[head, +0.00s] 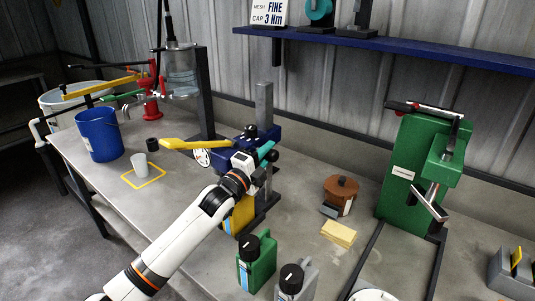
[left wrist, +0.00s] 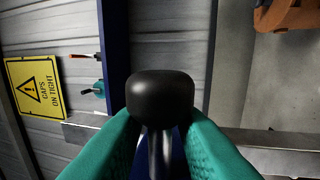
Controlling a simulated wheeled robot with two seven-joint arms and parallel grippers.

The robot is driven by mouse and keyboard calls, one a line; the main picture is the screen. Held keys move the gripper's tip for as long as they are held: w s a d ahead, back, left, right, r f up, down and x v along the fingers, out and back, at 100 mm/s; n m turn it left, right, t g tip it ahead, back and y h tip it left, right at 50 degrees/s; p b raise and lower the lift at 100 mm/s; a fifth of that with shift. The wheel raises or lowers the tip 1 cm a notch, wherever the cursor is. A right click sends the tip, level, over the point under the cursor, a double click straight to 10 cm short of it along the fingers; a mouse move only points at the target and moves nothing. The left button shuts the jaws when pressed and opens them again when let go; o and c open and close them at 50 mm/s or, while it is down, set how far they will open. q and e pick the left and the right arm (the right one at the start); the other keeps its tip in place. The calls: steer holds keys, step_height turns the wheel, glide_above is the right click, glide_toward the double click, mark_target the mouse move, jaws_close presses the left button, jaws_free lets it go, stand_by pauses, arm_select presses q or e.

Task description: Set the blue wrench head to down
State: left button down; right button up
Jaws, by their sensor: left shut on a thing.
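The blue head (head: 262,133) sits on a grey upright post in the middle of the bench, with a black knob on top and a long yellow handle (head: 190,144) reaching left, roughly level. A white dial (head: 203,157) is below the handle. My left gripper (head: 266,152), with teal fingers, is at the right front side of the blue head. In the left wrist view its fingers are shut on a black knob (left wrist: 160,96) on a metal stem, with a little blue visible behind it. My wrist and arm hide part of the head in the head view. My right gripper is not in view.
A blue bucket (head: 99,135) and grey cup (head: 139,163) stand at left. Green (head: 262,262) and grey (head: 296,282) black-capped containers stand close in front of the post. A brown pot (head: 341,191), yellow pad (head: 339,234) and green press (head: 408,170) are at right. A blue shelf (head: 400,47) runs above.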

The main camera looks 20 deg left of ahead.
arm_select(q)
steer(key=f, duration=0.1)
steer(key=f+b, duration=0.1)
steer(key=f, duration=0.1)
steer(key=f+b, duration=0.1)
steer(key=shift+d+f, duration=0.25)
steer(key=shift+d, duration=0.05)
steer(key=shift+s, duration=0.1)
steer(key=c, duration=1.4)
jaws_free()
steer(key=shift+o, duration=1.3)
steer(key=shift+d+r, duration=0.1)
steer(key=shift+d, duration=0.05)
